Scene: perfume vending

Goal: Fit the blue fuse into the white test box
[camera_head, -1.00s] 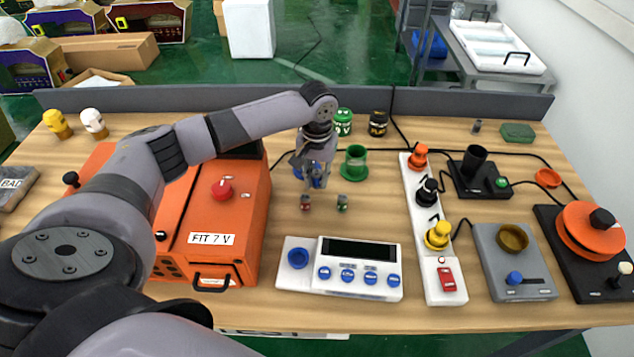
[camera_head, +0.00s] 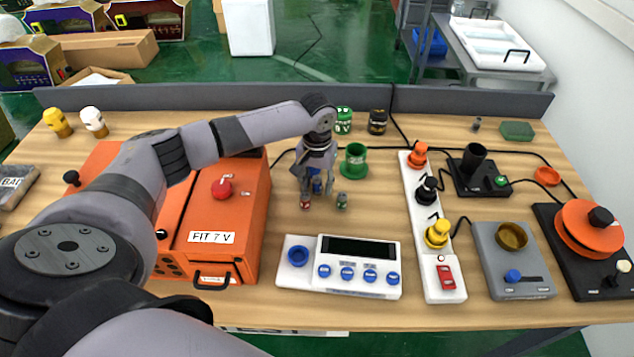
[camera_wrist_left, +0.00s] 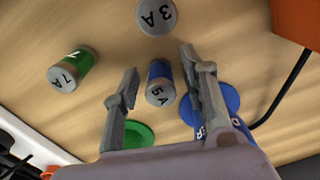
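The blue fuse (camera_wrist_left: 160,85), marked 5 A, stands between the two fingers of my left gripper (camera_wrist_left: 158,76) in the left wrist view. The fingers are open, with gaps to the fuse on both sides. In the head view my left gripper (camera_head: 316,191) points down at the table behind the test box, and its fingers partly hide the blue fuse. The white test box (camera_head: 309,285) lies at the front middle, with a dark display, several blue buttons and a blue ring socket (camera_head: 298,256) on its left part. My right gripper is not in view.
A red fuse (camera_head: 305,204) and a green fuse (camera_head: 342,201) stand close to the gripper. An orange box (camera_head: 225,210) stands left, a white power strip (camera_head: 432,220) right.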

